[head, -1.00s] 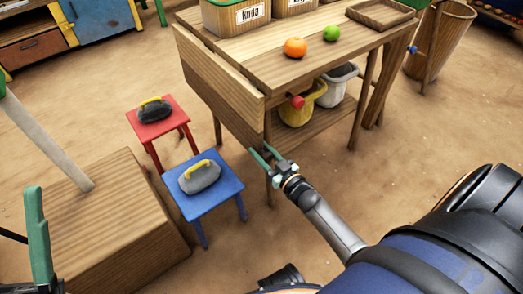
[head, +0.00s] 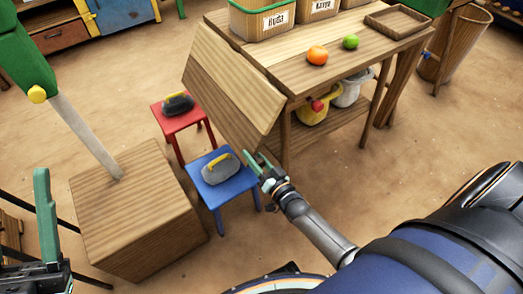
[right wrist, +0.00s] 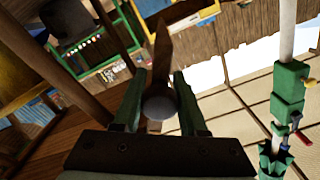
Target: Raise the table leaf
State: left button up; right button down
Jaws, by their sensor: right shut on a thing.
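The wooden table (head: 300,79) has a hinged leaf (head: 228,88) on its left side. The leaf slopes down and outward from the tabletop, part-way raised. My right gripper (head: 258,159) is at the leaf's lower near corner, shut on it. In the right wrist view, my right gripper's green fingers (right wrist: 160,88) are on both sides of a rounded grey end, with a thin brown piece behind it. A red knob (head: 317,104) shows under the table's front edge. My left gripper (head: 46,215) shows at the lower left with one green finger; its opening cannot be made out.
A blue stool (head: 238,187) and a red stool (head: 184,122), each bearing a weight with a yellow handle, stand close to the leaf. A wooden block (head: 140,210) stands left of them. An orange (head: 317,55), a lime (head: 351,42) and labelled baskets are on the tabletop.

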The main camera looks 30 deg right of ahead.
pick_arm(q)
jog(key=w+a+f+n+g+y+p, duration=0.1)
jog(key=w+f+n+g+y+p, duration=0.25)
jog(key=f, duration=0.55)
jog(key=w+a+f+n+g+y, duration=0.1)
jog(key=w+f+n+y, duration=0.25)
jog(key=f+y, duration=0.4)
jog(key=s+f+n+g+p, duration=0.1)
jog(key=s+f+g, duration=0.2)
jog(key=f, duration=0.3)
jog(key=s+f+n+g+y+p, duration=0.1)
jog(key=s+f+g, duration=0.2)
jog(key=f, duration=0.3)
jog(key=s+f+n+g+p, duration=0.1)
jog(key=s+f+g, duration=0.15)
jog(key=f, duration=0.45)
notch_tip(320, 180, up, 7)
jog(key=p, duration=0.9)
jog(key=shift+a+f+p, duration=0.15)
jog(key=shift+p, duration=0.2)
pick_arm(e)
jog(key=a+r+m, duration=0.4)
jog(key=r+m, duration=0.2)
jog(key=r, duration=0.3)
jog(key=a+r+m, duration=0.5)
jog(key=r+m, duration=0.1)
jog(key=r, duration=0.4)
jog(key=shift+s+a, duration=0.15)
jog(key=shift+s, duration=0.15)
jog(key=shift+r, duration=0.15)
